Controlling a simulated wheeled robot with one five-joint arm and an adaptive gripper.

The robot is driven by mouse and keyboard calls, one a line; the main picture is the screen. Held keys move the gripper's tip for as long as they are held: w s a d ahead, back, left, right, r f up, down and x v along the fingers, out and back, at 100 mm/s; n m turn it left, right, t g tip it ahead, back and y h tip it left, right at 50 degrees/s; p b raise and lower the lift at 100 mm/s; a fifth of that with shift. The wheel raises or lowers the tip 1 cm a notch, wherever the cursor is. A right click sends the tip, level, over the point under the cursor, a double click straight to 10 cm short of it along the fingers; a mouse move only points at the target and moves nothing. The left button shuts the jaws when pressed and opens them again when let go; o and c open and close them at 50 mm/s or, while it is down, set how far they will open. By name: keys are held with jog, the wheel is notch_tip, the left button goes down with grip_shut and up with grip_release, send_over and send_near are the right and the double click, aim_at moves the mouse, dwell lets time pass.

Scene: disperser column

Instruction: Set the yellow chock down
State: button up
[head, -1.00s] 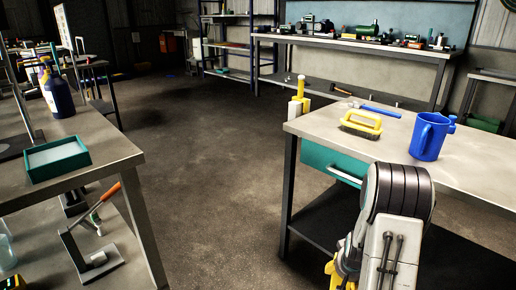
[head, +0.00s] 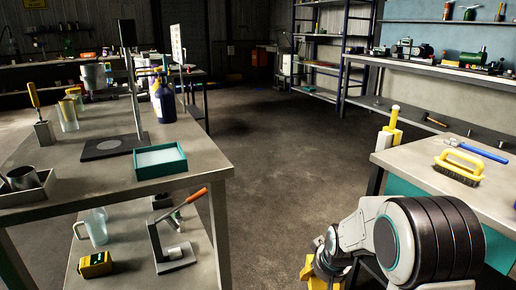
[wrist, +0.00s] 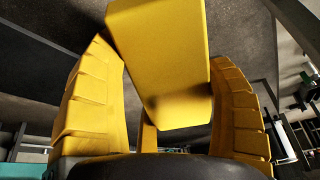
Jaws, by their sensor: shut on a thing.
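The yellow chock (wrist: 165,50) is a plain yellow block in the wrist view, held between the two ridged yellow fingers of my gripper (wrist: 158,72). It sits slightly tilted and sticks out past the fingertips at the top of the view. The gripper is shut on it. In the head view only a little of the yellow end shows low at the bottom, beyond my arm, in the gap between the two benches. I cannot tell chock from finger there.
A left bench holds a teal tray (head: 160,160), a blue bottle (head: 164,103) and a dark plate (head: 112,147). Its lower shelf holds an orange-handled press (head: 172,240) and a jug (head: 95,228). The right bench carries a yellow brush (head: 458,165). Open floor (head: 265,150) lies between.

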notch_tip(320, 180, up, 27)
jog(key=s+p, duration=0.1)
jog(key=p, duration=3.3)
jog(key=shift+s, duration=0.4)
jog(key=s+d+f+m+g+h+b, duration=0.1)
jog(key=s+d+f+m+b, duration=0.45)
jog(key=d+f+b, duration=0.8)
jog(key=s+d+f+m+h+b, duration=0.25)
jog(key=s+d+f+b, duration=0.7)
jog(key=d+f, duration=0.75)
jog(key=s+d+f+m+g+h+b, duration=0.1)
jog(key=s+d+f+m+b, duration=0.35)
jog(key=d+f+b, duration=1.15)
jog(key=shift+y, duration=0.25)
jog(key=d+p, duration=0.1)
jog(key=d, duration=0.1)
jog(key=w+d+p, duration=0.1)
jog(key=d, duration=0.1)
jog(key=shift+w+d, duration=0.15)
